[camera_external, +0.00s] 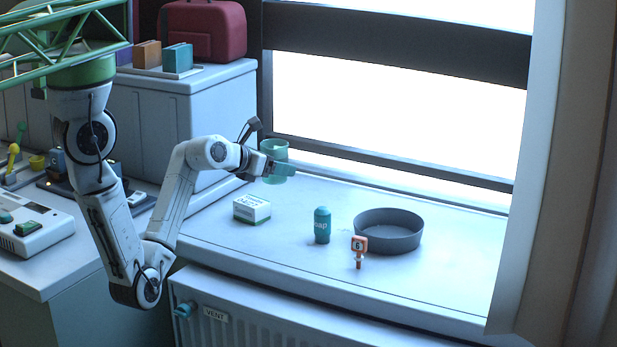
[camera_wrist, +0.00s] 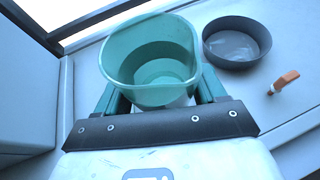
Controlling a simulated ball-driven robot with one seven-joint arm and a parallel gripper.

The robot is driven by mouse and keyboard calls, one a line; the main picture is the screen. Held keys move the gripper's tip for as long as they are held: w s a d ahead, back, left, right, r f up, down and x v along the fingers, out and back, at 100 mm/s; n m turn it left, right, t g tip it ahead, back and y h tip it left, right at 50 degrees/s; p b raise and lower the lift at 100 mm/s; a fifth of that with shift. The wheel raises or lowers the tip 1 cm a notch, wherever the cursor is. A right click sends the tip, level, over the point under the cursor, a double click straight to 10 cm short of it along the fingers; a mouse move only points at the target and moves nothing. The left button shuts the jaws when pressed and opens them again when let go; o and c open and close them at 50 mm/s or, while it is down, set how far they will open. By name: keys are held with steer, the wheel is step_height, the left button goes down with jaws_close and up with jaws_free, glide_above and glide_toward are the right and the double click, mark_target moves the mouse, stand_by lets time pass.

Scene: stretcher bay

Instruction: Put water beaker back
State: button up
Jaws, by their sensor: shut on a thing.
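The water beaker (camera_external: 273,152) is a translucent teal-green cup at the window side of the white counter. My gripper (camera_external: 272,170) is shut on it and holds it upright, seemingly above the counter top. In the wrist view the beaker (camera_wrist: 150,50) sits between the two green fingers (camera_wrist: 152,95), with its open mouth towards the camera. A lighter and a darker green zone show inside it; I cannot tell how much water it holds. Its lower outside is partly hidden by the gripper.
A white box (camera_external: 251,209) lies below my gripper. The window frame (camera_external: 390,175) borders the back. The counter's right end is clear.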

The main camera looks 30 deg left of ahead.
step_height(320, 180, down, 3)
steer(key=shift+w+r, duration=0.1)
steer(key=shift+r, duration=0.05)
steer(key=a+x, duration=0.1)
steer(key=x, duration=0.9)
glide_above(311, 221)
steer(key=f, duration=0.5)
steer(key=shift+s+a+f+b, duration=0.15)
steer(key=shift+s+b, duration=0.1)
steer(key=shift+b, duration=0.05)
steer(key=shift+w+f, duration=0.3)
steer(key=shift+f, duration=1.55)
steer(key=shift+f, duration=0.1)
steer(key=o, duration=1.1)
